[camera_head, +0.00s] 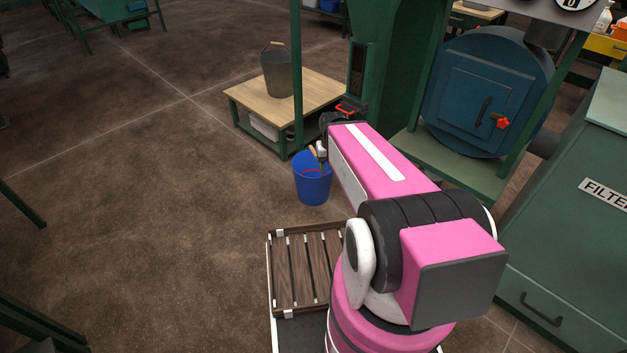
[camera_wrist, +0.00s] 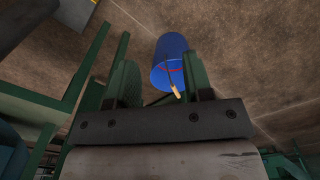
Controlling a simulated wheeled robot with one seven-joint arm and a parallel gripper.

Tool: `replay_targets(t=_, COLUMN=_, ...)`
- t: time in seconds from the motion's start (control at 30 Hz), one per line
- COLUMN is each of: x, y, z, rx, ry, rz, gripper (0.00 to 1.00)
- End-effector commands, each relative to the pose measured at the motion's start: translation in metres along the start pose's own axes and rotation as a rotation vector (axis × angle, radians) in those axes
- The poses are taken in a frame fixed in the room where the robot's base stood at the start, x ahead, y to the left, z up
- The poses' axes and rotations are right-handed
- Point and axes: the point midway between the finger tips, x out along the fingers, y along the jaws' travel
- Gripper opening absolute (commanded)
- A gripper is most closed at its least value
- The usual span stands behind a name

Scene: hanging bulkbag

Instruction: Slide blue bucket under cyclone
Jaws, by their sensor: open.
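The blue bucket (camera_head: 313,185) stands upright on the brown floor, in front of the low wooden-topped bench. In the wrist view the bucket (camera_wrist: 171,50) shows beyond my fingertips, with a red wire handle and a pale wooden grip (camera_wrist: 176,92). My gripper (camera_wrist: 160,82) is open, and the wooden grip appears between its fingers, nearer the right one; I cannot tell whether they touch. In the head view my gripper (camera_head: 321,150) is just above the bucket's rim, partly hidden by my pink arm. No part is clearly identifiable as the cyclone; a green structure (camera_head: 388,75) rises behind my arm.
The bench (camera_head: 300,88) holds a grey bucket (camera_head: 277,72), and a green post stands at its front. A blue round chamber (camera_head: 475,90) with a door sits on a green stand at right. A green filter cabinet (camera_head: 570,230) is at far right.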

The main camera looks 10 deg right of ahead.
Motion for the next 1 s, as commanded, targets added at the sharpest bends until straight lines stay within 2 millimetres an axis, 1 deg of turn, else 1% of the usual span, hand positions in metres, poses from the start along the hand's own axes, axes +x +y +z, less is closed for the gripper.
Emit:
replay_targets(t=0.03, x=0.0, y=0.0, z=0.0, rx=0.0, ry=0.0, rz=0.0, gripper=0.43)
replay_targets(t=0.07, x=0.0, y=0.0, z=0.0, rx=-0.001, ry=0.0, rz=0.001, gripper=0.33)
replay_targets(t=0.1, x=0.001, y=0.0, z=-0.001, rx=-0.005, ry=-0.002, rz=0.004, gripper=0.2)
replay_targets(t=0.17, x=0.006, y=-0.001, z=-0.005, rx=-0.025, ry=-0.009, rz=0.019, gripper=0.01)
replay_targets(t=0.27, x=0.023, y=-0.002, z=-0.018, rx=-0.102, ry=-0.039, rz=0.083, gripper=0.0)
replay_targets(t=0.37, x=0.051, y=-0.005, z=-0.039, rx=-0.239, ry=-0.089, rz=0.195, gripper=0.0)
replay_targets(t=0.57, x=0.12, y=-0.021, z=-0.091, rx=-0.61, ry=-0.239, rz=0.496, gripper=0.0)
replay_targets(t=0.6, x=0.135, y=-0.027, z=-0.102, rx=-0.692, ry=-0.274, rz=0.563, gripper=0.0)
replay_targets(t=0.67, x=0.156, y=-0.038, z=-0.118, rx=-0.814, ry=-0.329, rz=0.666, gripper=0.0)
replay_targets(t=0.7, x=0.17, y=-0.046, z=-0.13, rx=-0.896, ry=-0.368, rz=0.737, gripper=0.0)
replay_targets(t=0.77, x=0.192, y=-0.061, z=-0.146, rx=-1.014, ry=-0.425, rz=0.843, gripper=0.0)
replay_targets(t=0.8, x=0.206, y=-0.072, z=-0.156, rx=-1.091, ry=-0.466, rz=0.916, gripper=0.0)
replay_targets(t=0.87, x=0.228, y=-0.091, z=-0.171, rx=-1.203, ry=-0.526, rz=1.026, gripper=0.0)
replay_targets(t=0.9, x=0.242, y=-0.105, z=-0.18, rx=-1.274, ry=-0.567, rz=1.102, gripper=0.0)
replay_targets(t=0.97, x=0.262, y=-0.128, z=-0.192, rx=-1.371, ry=-0.627, rz=1.213, gripper=0.0)
replay_targets(t=1.0, x=0.276, y=-0.143, z=-0.198, rx=-1.43, ry=-0.665, rz=1.284, gripper=0.0)
